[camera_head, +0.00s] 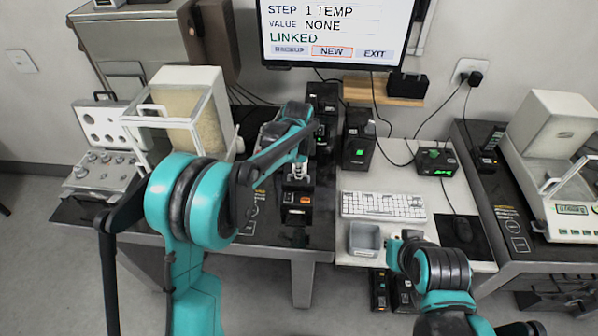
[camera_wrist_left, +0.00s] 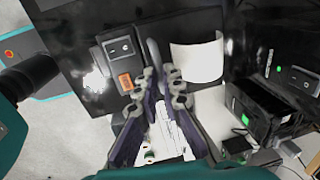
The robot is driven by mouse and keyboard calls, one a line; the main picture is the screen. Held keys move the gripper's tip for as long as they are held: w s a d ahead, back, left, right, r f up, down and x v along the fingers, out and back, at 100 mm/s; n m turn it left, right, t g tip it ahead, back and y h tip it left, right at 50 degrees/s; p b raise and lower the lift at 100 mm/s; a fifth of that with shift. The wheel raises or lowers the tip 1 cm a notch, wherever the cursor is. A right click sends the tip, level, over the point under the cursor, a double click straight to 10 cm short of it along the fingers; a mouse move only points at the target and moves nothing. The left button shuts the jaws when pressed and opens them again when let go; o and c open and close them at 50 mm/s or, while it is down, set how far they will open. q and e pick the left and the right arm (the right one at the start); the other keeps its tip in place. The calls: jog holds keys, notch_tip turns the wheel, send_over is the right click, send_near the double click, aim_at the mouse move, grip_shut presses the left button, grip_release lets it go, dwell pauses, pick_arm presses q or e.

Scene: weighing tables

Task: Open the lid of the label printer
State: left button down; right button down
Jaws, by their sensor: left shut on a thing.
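The label printer (camera_head: 297,203) is a black box with an orange button, near the front edge of the left table. In the left wrist view its black front (camera_wrist_left: 108,65) shows a switch, the orange button and a curled white label. My left gripper (camera_head: 298,170) is above and at the printer, its arm reaching in from the left. In the left wrist view the left gripper (camera_wrist_left: 163,72) has its fingertips close together at the printer's top, shut on what appears to be the lid; the fingers hide most of it. My right gripper is out of view; only right arm links show.
Black devices (camera_head: 357,140) with green lights stand behind and right of the printer. A keyboard (camera_head: 383,206), grey bin (camera_head: 365,239) and mouse (camera_head: 463,229) lie to the right. A balance (camera_head: 205,115) and weight set (camera_head: 100,172) stand left. A monitor (camera_head: 335,30) hangs above.

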pick_arm(q)
jog(key=shift+w+r+g+p, duration=0.4)
jog(key=shift+w+r+p, duration=0.2)
jog(key=shift+r, duration=0.1)
jog(key=w+r+p, duration=0.2)
jog(key=shift+w+r, duration=0.1)
jog(key=shift+w, duration=0.25)
jog(key=shift+w+r+p, duration=0.2)
jog(key=shift+w+p, duration=0.1)
jog(key=shift+w, duration=0.3)
jog(key=shift+w+r+p, duration=0.2)
jog(key=shift+w+p, duration=0.05)
jog(key=shift+w, duration=0.35)
jog(key=c, duration=1.8)
grip_release()
jog(key=shift+o, duration=0.8)
jog(key=shift+w+f, duration=0.4)
jog(key=shift+w, duration=0.15)
notch_tip(320, 180, up, 12)
jog(key=s, duration=0.1)
jog(key=shift+s+r, duration=0.2)
jog(key=shift+r, duration=0.05)
